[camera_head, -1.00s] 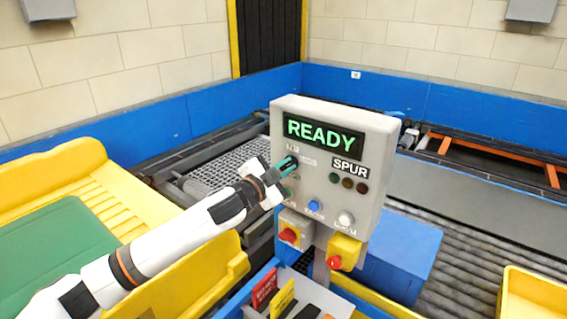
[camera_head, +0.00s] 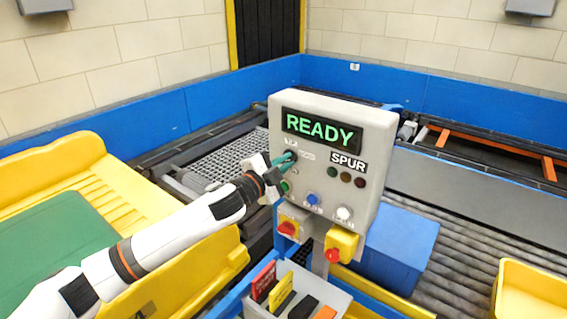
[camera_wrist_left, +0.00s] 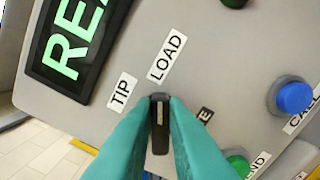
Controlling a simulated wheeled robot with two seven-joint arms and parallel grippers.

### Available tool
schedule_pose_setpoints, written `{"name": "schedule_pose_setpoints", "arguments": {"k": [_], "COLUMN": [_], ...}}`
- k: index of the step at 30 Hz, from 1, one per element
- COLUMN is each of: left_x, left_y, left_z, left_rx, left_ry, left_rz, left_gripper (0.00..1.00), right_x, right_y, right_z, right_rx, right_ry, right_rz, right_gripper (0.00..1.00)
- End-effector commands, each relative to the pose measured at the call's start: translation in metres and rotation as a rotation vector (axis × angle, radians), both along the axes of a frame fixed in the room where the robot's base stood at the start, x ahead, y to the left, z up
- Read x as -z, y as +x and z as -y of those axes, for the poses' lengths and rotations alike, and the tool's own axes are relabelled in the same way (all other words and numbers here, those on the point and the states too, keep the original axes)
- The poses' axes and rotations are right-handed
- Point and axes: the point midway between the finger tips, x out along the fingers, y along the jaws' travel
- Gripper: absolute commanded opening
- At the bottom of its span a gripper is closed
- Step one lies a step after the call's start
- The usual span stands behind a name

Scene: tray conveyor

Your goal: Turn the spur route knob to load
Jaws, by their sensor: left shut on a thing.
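The grey control panel (camera_head: 318,178) has a lit READY display (camera_head: 321,130) and a SPUR label (camera_head: 348,161). My left gripper (camera_head: 290,158) reaches its left side, below the display. In the left wrist view, the teal fingertips of my left gripper (camera_wrist_left: 160,110) are shut on the black route knob (camera_wrist_left: 159,138), one on each side. The knob's pale line runs up the picture, roughly toward the LOAD label (camera_wrist_left: 167,57). The TIP label (camera_wrist_left: 122,91) lies to the left; another label is partly hidden on the right. My fingers hide the knob in the head view.
A blue button (camera_head: 313,199), a white button (camera_head: 344,213) and a green button (camera_wrist_left: 238,163) sit below the knob. Red switches on yellow and grey boxes are lower down. A bin (camera_head: 338,296) with coloured cards stands in front; a yellow tray (camera_head: 80,160) lies left.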

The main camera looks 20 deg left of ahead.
Motion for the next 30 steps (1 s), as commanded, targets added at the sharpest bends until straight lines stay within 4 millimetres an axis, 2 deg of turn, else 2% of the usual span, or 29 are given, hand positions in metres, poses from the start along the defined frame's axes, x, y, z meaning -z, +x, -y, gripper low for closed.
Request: {"name": "schedule_pose_setpoints", "arguments": {"k": [1,2,5,6,14,17,20,30], "left_x": [0.001,0.001,0.001,0.001,0.001,0.002,0.004,0.005], "left_y": [0.000,0.000,0.000,0.000,-0.001,-0.006,-0.020,-0.087], "left_z": [0.000,0.000,0.000,0.000,0.000,-0.003,-0.008,-0.031], "left_rx": [0.000,0.000,0.000,0.000,0.000,0.000,0.000,0.001], "left_ry": [0.003,0.003,0.002,0.002,0.001,0.000,0.002,0.004], "left_rz": [0.000,0.000,-0.001,-0.001,0.000,0.000,-0.002,-0.001], "left_gripper": [0.00,0.16,0.32,0.35,0.35,0.35,0.35,0.35], "right_x": [0.000,0.000,0.000,0.000,0.001,0.004,0.010,0.037], "right_y": [0.000,0.000,0.000,0.000,0.000,0.000,0.000,0.000], "right_z": [0.000,0.000,0.000,0.000,0.000,0.000,0.000,0.000], "right_rx": [0.000,0.000,0.000,0.000,0.000,0.000,0.000,0.000], "right_ry": [0.000,0.000,0.000,0.000,0.000,0.000,0.000,0.000], "right_rz": [0.000,0.000,0.000,0.000,0.000,0.000,0.000,0.000], "right_gripper": [0.67,0.67,0.67,0.67,0.67,0.67,0.67,0.67]}}
